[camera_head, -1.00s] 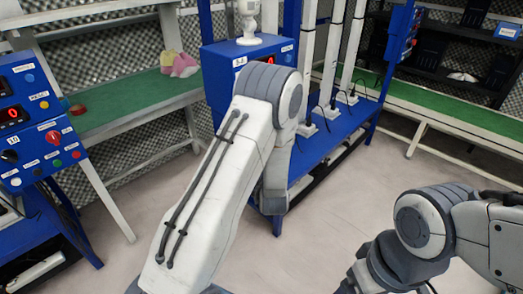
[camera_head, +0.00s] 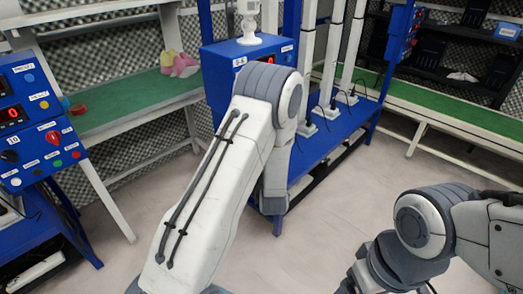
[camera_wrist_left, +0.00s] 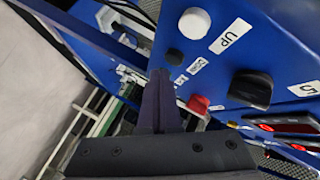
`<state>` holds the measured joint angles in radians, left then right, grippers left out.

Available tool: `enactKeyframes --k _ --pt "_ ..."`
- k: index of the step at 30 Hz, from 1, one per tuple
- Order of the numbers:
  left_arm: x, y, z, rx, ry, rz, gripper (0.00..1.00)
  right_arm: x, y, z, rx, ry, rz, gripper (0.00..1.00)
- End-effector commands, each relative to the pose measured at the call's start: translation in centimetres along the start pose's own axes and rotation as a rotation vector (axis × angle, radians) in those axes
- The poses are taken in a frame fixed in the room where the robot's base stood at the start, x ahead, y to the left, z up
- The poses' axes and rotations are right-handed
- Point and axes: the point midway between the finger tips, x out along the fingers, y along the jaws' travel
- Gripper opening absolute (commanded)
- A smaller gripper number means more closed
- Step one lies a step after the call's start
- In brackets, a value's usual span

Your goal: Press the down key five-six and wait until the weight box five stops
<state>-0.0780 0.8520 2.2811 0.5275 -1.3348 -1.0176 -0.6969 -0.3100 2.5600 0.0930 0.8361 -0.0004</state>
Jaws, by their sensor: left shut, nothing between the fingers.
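In the left wrist view my left gripper (camera_wrist_left: 158,80) has its fingers shut together and empty. Its tip is close to a blue panel (camera_wrist_left: 222,60), beside a round black button (camera_wrist_left: 174,57). A small white label (camera_wrist_left: 197,65) beside this button seems to read DOWN. A white button (camera_wrist_left: 194,22) sits by a label UP (camera_wrist_left: 230,36). Whether the tip touches the black button I cannot tell. In the head view my left arm covers much of the blue control box (camera_head: 222,75); its gripper is hidden. Weight box five cannot be made out. My right gripper is out of view.
The panel also carries a black knob (camera_wrist_left: 250,88), a red button (camera_wrist_left: 197,103) and a label 5 (camera_wrist_left: 305,88). Another blue panel (camera_head: 25,100) stands at the left in the head view. Green-topped benches (camera_head: 130,97) line the walls. The floor (camera_head: 325,215) is clear between my arms.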

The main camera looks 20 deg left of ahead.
Motion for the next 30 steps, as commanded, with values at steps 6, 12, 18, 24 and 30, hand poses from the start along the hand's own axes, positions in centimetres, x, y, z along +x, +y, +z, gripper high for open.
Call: enactKeyframes --k 6,12,18,24,30 --pt "0.47 -0.41 0.41 0.000 -0.001 -0.001 0.00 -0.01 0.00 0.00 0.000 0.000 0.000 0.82" --pt "0.49 -0.41 0.41 0.000 0.000 0.000 0.00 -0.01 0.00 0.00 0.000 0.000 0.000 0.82" --pt "0.51 -0.43 0.44 0.000 0.000 0.000 0.00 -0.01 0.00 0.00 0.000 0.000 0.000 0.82" --pt "0.66 -0.53 0.54 0.000 0.000 0.000 0.00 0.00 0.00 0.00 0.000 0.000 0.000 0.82" --pt "0.83 -0.66 0.66 0.000 0.000 -0.001 0.00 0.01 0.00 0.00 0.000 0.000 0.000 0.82"
